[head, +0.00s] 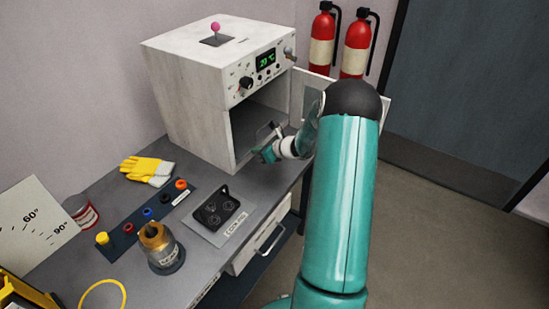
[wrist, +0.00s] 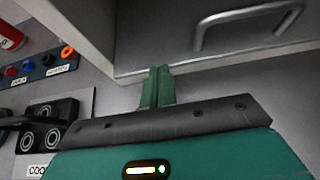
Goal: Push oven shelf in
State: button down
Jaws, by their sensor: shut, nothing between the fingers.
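The white oven (head: 190,95) stands on the bench with its front open and its door (head: 305,90) swung out to the right. My gripper (head: 262,150) is at the lower part of the oven opening. In the wrist view my gripper's fingers (wrist: 157,86) are together, with nothing between them. A pale grey panel, which seems to be the oven shelf (wrist: 165,40), lies just beyond the fingertips with a metal handle (wrist: 250,20) to their upper right. I cannot tell whether the fingertips touch it. In the head view the shelf is not clearly seen in the dark opening.
A drawer (head: 262,245) is below. Two fire extinguishers (head: 322,40) hang behind. Open floor (head: 430,230) lies right.

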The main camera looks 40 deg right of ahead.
aim_at(244, 146)
jog(key=w, duration=0.1)
jog(key=w+a, duration=0.1)
jog(key=w, duration=0.1)
jog(key=shift+w, duration=0.2)
jog(key=shift+w+a+r, duration=0.1)
jog(key=shift+w, duration=0.1)
jog(key=shift+w, duration=0.1)
